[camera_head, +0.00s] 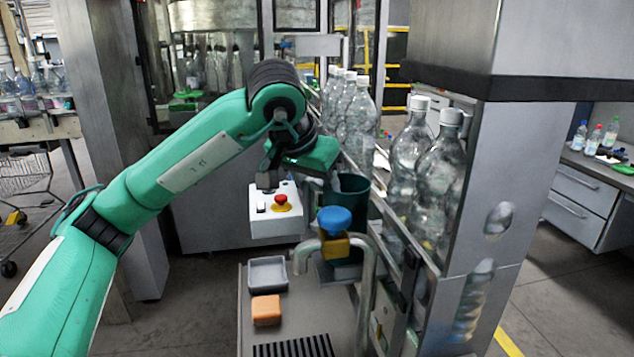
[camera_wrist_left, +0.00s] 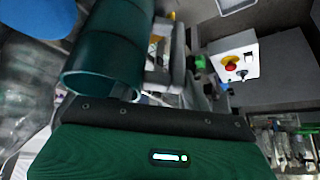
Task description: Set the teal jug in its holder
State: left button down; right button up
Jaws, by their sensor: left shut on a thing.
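The teal jug (camera_head: 355,192) is a dark teal cylinder, right of the white control box in the head view. It also shows close up at the upper left of the left wrist view (camera_wrist_left: 105,45), with its open rim toward the camera. My left gripper (camera_head: 322,178) is shut on the jug at its upper left side; the fingertips are mostly hidden. A dark teal surface also shows below the blue knob; I cannot tell whether it is the jug's lower part or the holder. I cannot clearly make out the holder. My right gripper is not in view.
A blue knob (camera_head: 335,221) on a yellow body and a bent grey pipe (camera_head: 367,280) stand in front of the jug. The control box (camera_head: 274,212) has a red button. A grey tray (camera_head: 267,273) and orange block (camera_head: 266,310) lie nearer. Clear bottles (camera_head: 437,175) stand right.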

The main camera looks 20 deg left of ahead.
pick_arm(q)
jog(key=shift+a+f, duration=0.1)
jog(key=shift+f, duration=0.15)
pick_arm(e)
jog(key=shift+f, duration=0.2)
pick_arm(q)
jog(key=c, duration=0.6)
grip_release()
jog(key=shift+f, duration=0.15)
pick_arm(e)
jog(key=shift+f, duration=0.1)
pick_arm(q)
jog(key=b+v, duration=0.1)
jog(key=v, duration=1.3)
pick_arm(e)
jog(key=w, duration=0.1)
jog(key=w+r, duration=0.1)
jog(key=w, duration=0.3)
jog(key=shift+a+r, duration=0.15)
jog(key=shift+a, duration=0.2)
